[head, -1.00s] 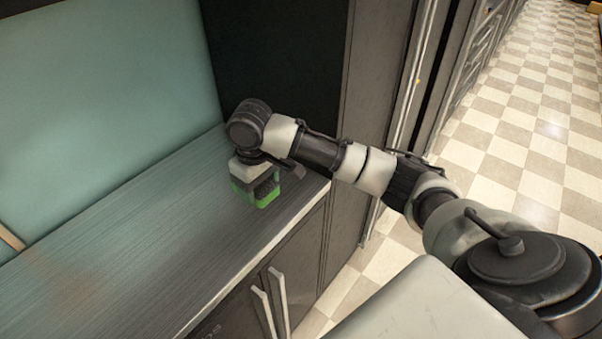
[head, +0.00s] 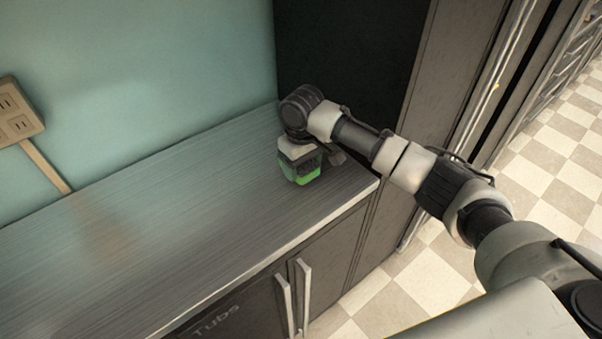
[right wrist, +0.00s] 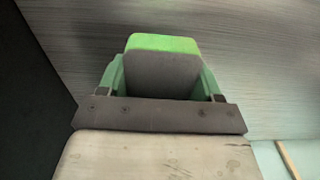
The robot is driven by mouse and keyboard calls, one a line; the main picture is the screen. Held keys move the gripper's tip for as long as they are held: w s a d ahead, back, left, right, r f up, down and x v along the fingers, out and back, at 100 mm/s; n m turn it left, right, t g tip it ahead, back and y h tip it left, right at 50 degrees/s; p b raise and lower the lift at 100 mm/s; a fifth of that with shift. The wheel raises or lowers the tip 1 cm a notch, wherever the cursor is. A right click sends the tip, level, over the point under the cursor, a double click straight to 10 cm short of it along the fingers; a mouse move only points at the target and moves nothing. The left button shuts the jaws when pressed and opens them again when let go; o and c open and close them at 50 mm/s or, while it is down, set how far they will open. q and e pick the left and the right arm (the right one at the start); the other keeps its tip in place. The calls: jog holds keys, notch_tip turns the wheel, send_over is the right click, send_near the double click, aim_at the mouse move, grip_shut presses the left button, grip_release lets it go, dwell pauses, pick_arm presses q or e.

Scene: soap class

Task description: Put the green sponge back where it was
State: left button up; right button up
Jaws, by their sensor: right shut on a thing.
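The green sponge (head: 306,172) is held in my right gripper (head: 301,166), low over the right end of the grey counter. The gripper points down. In the right wrist view, the sponge (right wrist: 164,43) shows a bright green edge and a grey face between the greenish fingers of my right gripper (right wrist: 163,82). I cannot tell whether the sponge touches the countertop. My left gripper is not in view.
The countertop (head: 150,235) is bare to the left of the gripper. A dark tall panel (head: 345,60) stands at its right end, close to my right arm. A teal wall with an outlet (head: 18,112) is behind. Cabinet handles (head: 303,295) are below the front edge.

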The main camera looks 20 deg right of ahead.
jog(key=shift+w+a+f, duration=0.15)
jog(key=shift+f, duration=0.35)
notch_tip(320, 180, down, 2)
jog(key=shift+f+p, duration=0.2)
jog(key=shift+p, duration=0.3)
jog(key=shift+f, duration=0.45)
jog(key=o, duration=0.9)
jog(key=shift+f, duration=0.1)
notch_tip(320, 180, up, 12)
jog(key=shift+r+b, duration=0.2)
jog(key=shift+b, duration=0.95)
